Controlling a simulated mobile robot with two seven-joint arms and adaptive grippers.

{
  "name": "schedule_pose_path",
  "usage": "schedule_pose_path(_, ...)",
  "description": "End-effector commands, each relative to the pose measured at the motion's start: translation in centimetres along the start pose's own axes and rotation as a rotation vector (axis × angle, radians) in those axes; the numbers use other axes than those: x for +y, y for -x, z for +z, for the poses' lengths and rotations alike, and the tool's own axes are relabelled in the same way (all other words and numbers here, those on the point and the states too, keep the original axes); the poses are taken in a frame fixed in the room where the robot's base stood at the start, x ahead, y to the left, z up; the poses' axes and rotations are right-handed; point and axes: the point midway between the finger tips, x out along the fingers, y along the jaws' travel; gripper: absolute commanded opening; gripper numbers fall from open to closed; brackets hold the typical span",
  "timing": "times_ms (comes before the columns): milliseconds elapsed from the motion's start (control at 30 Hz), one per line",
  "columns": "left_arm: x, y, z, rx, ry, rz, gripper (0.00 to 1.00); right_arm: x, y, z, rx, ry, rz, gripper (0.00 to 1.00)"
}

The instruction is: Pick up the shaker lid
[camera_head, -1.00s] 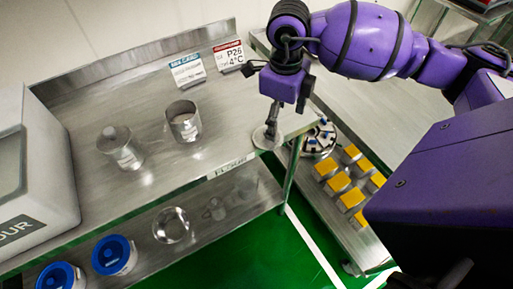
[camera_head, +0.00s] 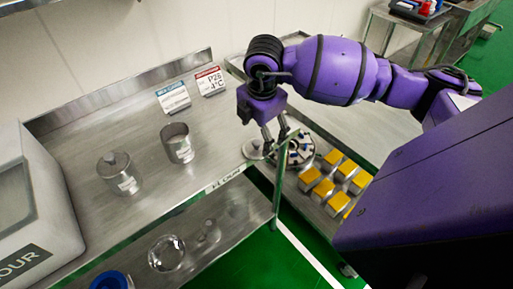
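The shaker lid appears to be the small round grey disc (camera_head: 253,149) at the right front corner of the metal table. My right gripper (camera_head: 275,136) comes down just right of the disc, its fingers pointing down and looking parted. Whether a finger touches the disc is too small to tell. An open metal cup (camera_head: 177,143) stands on the table to the left. My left gripper is not in view.
A white machine (camera_head: 35,205) stands at the left of the table. On the lower right bench are a round holder (camera_head: 299,152) and several yellow-topped blocks (camera_head: 322,190). Two label signs (camera_head: 210,82) stand at the back. A glass bowl (camera_head: 166,253) sits on the lower shelf.

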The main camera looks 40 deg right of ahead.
Motion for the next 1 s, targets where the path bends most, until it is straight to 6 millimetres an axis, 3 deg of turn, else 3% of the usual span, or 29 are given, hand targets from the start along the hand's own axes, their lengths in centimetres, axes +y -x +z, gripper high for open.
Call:
schedule_pose_path(433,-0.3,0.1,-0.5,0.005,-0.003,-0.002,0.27,0.2,-5.9,-0.2,0.001,0.002,-0.003,0.77)
schedule_pose_path(733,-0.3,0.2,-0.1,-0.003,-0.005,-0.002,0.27,0.2,-6.5,-0.1,0.000,0.004,-0.001,0.77)
schedule_pose_path(1000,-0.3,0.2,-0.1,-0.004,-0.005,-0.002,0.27,0.2,-6.5,-0.1,0.000,0.004,-0.001,0.43)
